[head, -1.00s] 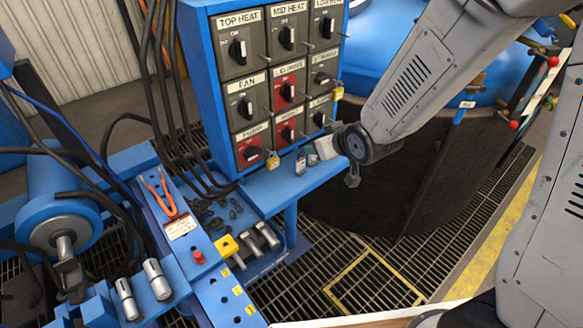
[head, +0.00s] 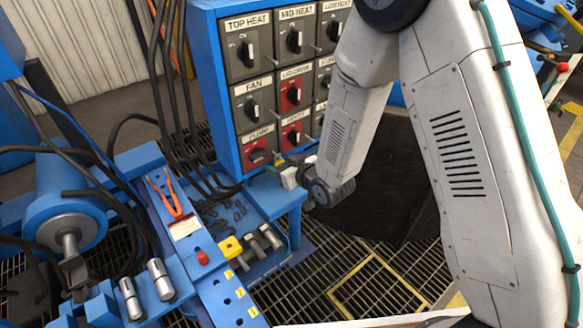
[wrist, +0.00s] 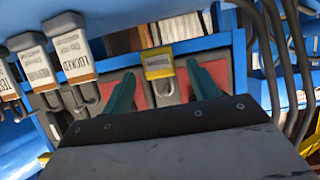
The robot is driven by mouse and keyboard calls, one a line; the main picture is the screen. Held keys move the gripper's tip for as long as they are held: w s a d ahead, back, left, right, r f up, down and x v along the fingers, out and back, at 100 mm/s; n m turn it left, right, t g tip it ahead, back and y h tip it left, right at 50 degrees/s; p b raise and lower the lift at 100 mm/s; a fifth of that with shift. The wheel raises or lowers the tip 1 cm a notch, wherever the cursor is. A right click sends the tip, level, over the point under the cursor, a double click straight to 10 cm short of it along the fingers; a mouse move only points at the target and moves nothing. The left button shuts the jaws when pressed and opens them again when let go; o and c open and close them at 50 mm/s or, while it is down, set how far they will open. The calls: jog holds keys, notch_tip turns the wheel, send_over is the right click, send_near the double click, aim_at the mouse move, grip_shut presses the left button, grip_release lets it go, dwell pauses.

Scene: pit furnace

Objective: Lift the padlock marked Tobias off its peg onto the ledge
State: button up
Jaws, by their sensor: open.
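A yellow padlock (wrist: 158,62) with a pale label hangs at the lower row of the switch panel (head: 232,165). Its name is too small to read, and its peg cannot be made out. In the wrist view, my gripper (wrist: 162,90) is open and empty, with one green fingertip on each side of the padlock in the picture. I cannot tell whether the fingers reach its depth. In the head view my gripper (head: 283,167) is at the panel's lower right, above the blue ledge (head: 265,198), and mostly hides the padlock.
Grey labelled lock-like pieces with hooks (wrist: 70,48) sit at the left of the wrist view, close to the gripper. Black cables (head: 180,120) hang left of the panel. A blue tray (head: 235,215) holds small dark parts. The front of the ledge is bare.

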jog(key=shift+w+a+f, duration=0.25)
jog(key=shift+w+a, duration=0.1)
jog(key=shift+w, duration=0.15)
jog(key=c, duration=1.1)
jog(key=shift+r, duration=0.4)
jog(key=shift+s+d, duration=0.1)
jog(key=shift+s+d, duration=0.55)
jog(key=shift+s, duration=0.25)
jog(key=shift+s+d, duration=0.5)
jog(key=shift+s, duration=0.25)
jog(key=shift+s+d, duration=0.55)
jog(key=shift+s, duration=0.25)
